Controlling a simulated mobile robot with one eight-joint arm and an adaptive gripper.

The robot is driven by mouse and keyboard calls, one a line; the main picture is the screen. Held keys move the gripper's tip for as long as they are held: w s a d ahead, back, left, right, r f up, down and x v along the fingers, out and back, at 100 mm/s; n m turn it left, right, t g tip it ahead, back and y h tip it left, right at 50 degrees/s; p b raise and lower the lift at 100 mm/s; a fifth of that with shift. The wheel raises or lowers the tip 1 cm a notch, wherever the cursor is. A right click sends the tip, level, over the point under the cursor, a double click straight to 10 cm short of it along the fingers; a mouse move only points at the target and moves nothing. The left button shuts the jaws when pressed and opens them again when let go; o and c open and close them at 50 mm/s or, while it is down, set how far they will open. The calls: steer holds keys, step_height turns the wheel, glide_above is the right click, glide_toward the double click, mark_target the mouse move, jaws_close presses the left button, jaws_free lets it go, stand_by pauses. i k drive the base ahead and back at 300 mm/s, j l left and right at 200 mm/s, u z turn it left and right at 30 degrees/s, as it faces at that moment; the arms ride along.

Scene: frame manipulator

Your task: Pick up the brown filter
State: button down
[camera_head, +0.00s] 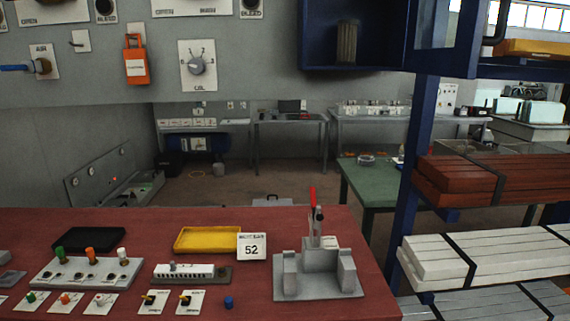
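A brown ribbed upright cylinder, which looks like the brown filter (347,43), stands inside an open dark blue cabinet (334,68) at the top of the view, right of the middle. It stands near the cabinet's front lower edge, and its top shows below the upper picture edge. Nothing touches its sides. My gripper is not in view, so its state does not show.
A red table (250,292) in front holds a grey fixture (318,275) with a red-handled lever, a yellow tray (208,239), a black tray (89,239) and switches. An open blue cabinet door (437,38) and a rack of bundled boards (500,183) stand at right.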

mark_target(347, 30)
steer(key=i+l+u, duration=0.25)
steer(key=l, duration=0.2)
steer(key=i+l+u, duration=0.1)
steer(key=l+u, duration=0.2)
steer(key=l, duration=0.15)
steer(key=i+l+u, duration=0.1)
steer(key=l+u, duration=0.15)
steer(key=l, duration=0.25)
steer(key=l+u, duration=0.3)
steer(key=l, duration=0.2)
